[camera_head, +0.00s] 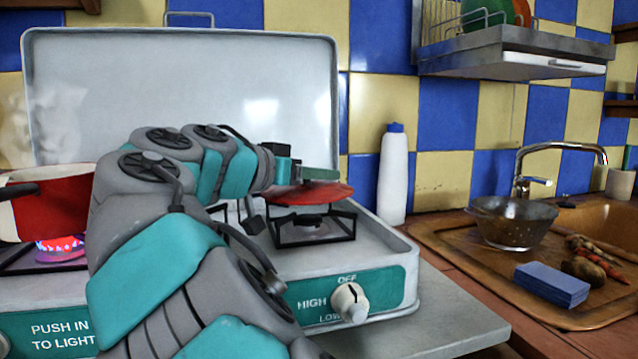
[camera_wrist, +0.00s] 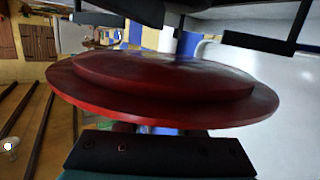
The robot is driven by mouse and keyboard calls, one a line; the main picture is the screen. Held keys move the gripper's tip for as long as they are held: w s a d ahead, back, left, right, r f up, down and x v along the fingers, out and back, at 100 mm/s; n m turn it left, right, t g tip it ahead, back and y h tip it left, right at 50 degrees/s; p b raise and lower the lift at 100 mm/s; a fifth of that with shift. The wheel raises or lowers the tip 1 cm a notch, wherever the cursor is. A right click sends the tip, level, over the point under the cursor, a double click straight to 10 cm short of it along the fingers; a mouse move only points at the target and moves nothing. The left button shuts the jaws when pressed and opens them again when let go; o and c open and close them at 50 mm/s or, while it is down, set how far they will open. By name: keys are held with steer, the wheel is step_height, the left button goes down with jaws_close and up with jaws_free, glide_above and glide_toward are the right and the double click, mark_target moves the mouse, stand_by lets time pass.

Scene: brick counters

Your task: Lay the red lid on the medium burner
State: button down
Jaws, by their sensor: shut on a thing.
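The red lid (camera_head: 307,193) is held above the right-hand burner (camera_head: 312,229) of the camping stove. It looks roughly level, and a gap shows between it and the black pan support. The lid also fills the middle of the wrist view (camera_wrist: 165,88), between the dark jaws. My gripper (camera_head: 318,176) is shut on the lid, at its top. Its grip on the knob is partly hidden. I cannot tell from these views which burner counts as medium; the stove's middle is hidden behind my arm.
A red pot (camera_head: 48,205) sits over a lit flame (camera_head: 60,247) on the left burner. The raised stove cover (camera_head: 240,90) stands behind. A white bottle (camera_head: 393,175) stands right of the stove.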

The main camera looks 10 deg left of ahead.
mark_target(286, 190)
steer(key=shift+d+f, duration=0.1)
steer(key=shift+f, duration=0.4)
steer(key=shift+f+b, duration=0.35)
steer(key=shift+b, duration=0.05)
steer(key=c, duration=0.5)
jaws_free()
steer(key=shift+c, duration=0.2)
steer(key=shift+r, duration=0.1)
steer(key=shift+r+p, duration=0.35)
steer(key=shift+p, duration=0.2)
steer(key=shift+s+a, duration=0.25)
steer(key=shift+s, duration=0.05)
steer(key=b+v, duration=0.1)
steer(key=v, duration=0.5)
steer(key=shift+s+a, duration=0.2)
steer(key=shift+s, duration=0.1)
